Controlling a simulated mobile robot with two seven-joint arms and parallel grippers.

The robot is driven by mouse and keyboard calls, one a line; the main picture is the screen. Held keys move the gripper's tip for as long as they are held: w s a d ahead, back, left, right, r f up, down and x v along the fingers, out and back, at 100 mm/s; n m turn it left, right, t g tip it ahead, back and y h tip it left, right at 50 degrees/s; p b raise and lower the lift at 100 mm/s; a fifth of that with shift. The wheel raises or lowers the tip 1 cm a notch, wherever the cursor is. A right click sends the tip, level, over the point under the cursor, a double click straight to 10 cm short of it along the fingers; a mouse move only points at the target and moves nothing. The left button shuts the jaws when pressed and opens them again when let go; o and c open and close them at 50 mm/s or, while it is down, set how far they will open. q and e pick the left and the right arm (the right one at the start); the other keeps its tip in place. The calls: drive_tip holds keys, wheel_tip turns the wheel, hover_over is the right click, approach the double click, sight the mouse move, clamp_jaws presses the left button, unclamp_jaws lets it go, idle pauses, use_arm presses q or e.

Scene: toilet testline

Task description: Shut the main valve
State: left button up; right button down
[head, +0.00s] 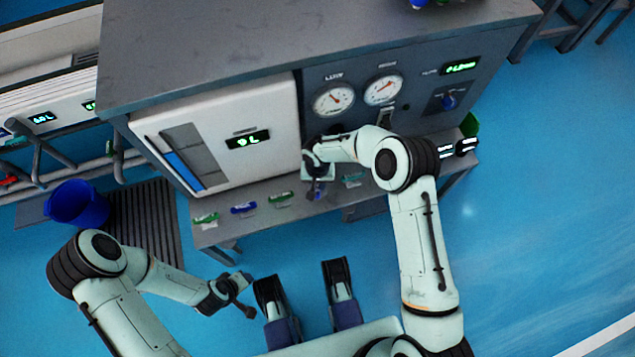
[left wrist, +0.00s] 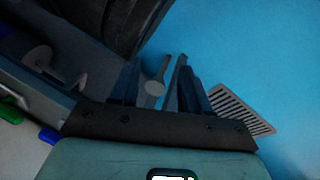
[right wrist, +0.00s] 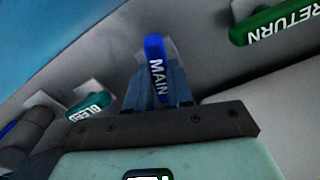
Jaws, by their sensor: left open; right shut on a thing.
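The main valve has a blue handle lettered MAIN (right wrist: 155,65), seen in the right wrist view between the fingers of my right gripper (right wrist: 160,85). The gripper is shut on this handle, and the handle's rounded end sticks out past the fingertips. In the head view my right gripper (head: 318,180) is at the bench's front ledge, below the gauges, and mostly covers the handle. My left gripper (head: 243,292) is open and empty, low over the floor in front of the bench. It also shows in the left wrist view (left wrist: 162,80).
A green RETURN handle (right wrist: 275,25) and a teal BLEED handle (right wrist: 88,106) flank the main valve. More coloured handles, one blue (head: 243,208), line the ledge to the left. Two dial gauges (head: 334,99) are above. A blue bucket (head: 78,204) stands left.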

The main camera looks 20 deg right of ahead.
sight(318, 185)
drive_tip(key=m, duration=0.3)
drive_tip(key=shift+m, duration=0.9)
drive_tip(key=m+p, duration=0.1)
drive_tip(key=m, duration=0.4)
drive_tip(key=shift+r, duration=0.1)
use_arm(q)
drive_tip(key=r, duration=0.1)
drive_tip(key=d+r, duration=0.1)
drive_tip(key=shift+w+r+p, duration=0.25)
drive_tip(key=shift+r+p, duration=0.05)
drive_tip(key=shift+p, duration=0.1)
use_arm(e)
drive_tip(key=m, duration=0.4)
drive_tip(key=shift+m, duration=0.4)
drive_tip(key=c, duration=1)
unclamp_jaws()
use_arm(q)
drive_tip(key=s+d+r+g+h+p, duration=0.1)
drive_tip(key=s+d+r+p, duration=0.1)
drive_tip(key=s+r+p, duration=0.1)
drive_tip(key=shift+s+d+r+m+g, duration=0.3)
drive_tip(key=shift+s+d+r, duration=0.15)
drive_tip(key=shift+s, duration=0.8)
use_arm(e)
wheel_tip(318, 185, up, 13)
